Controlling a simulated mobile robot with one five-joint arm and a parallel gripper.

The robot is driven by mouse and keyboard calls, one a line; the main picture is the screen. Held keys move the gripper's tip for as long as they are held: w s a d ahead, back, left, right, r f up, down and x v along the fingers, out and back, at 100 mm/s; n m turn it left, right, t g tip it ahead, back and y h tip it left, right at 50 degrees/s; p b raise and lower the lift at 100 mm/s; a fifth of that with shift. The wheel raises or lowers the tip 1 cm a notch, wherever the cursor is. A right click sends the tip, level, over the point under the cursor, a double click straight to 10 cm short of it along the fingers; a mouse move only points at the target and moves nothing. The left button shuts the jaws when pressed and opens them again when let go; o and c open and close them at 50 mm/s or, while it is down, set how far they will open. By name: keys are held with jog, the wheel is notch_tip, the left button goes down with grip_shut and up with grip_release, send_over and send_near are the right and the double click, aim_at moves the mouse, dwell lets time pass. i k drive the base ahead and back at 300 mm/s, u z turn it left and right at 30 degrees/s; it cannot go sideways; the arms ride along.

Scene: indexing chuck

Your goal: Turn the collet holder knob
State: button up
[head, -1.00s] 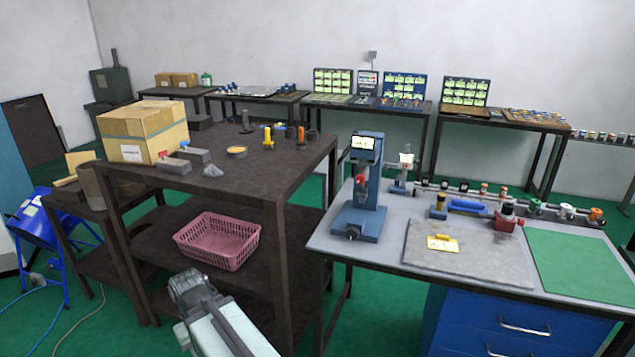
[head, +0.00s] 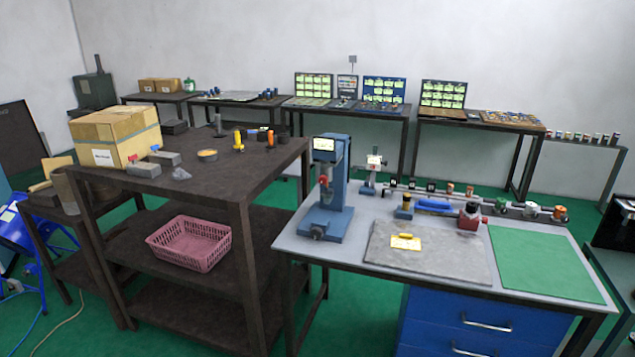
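I cannot pick out the collet holder knob for certain at this distance. A small dark red device (head: 468,216) with a knob-like part on its side stands on the grey workbench (head: 350,268) at the right, behind a grey plate. A blue bench press (head: 333,190) stands upright at the bench's left side, with small knob-like parts on its front. A yellow-and-black cylinder (head: 404,206) and a blue-handled object (head: 434,205) stand and lie between them. My gripper is not in view.
A dark shelved table (head: 240,184) at the left bears a cardboard box (head: 118,136) and small parts; a pink basket (head: 190,242) sits on its shelf. The grey plate (head: 440,262) holds a yellow tag. A green mat (head: 545,262) lies bare. Green floor shows between tables.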

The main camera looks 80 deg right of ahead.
aim_at(323, 180)
jog(key=k, duration=1.55)
jog(key=z, duration=0.4)
jog(key=i, duration=0.5)
jog(key=z, duration=0.05)
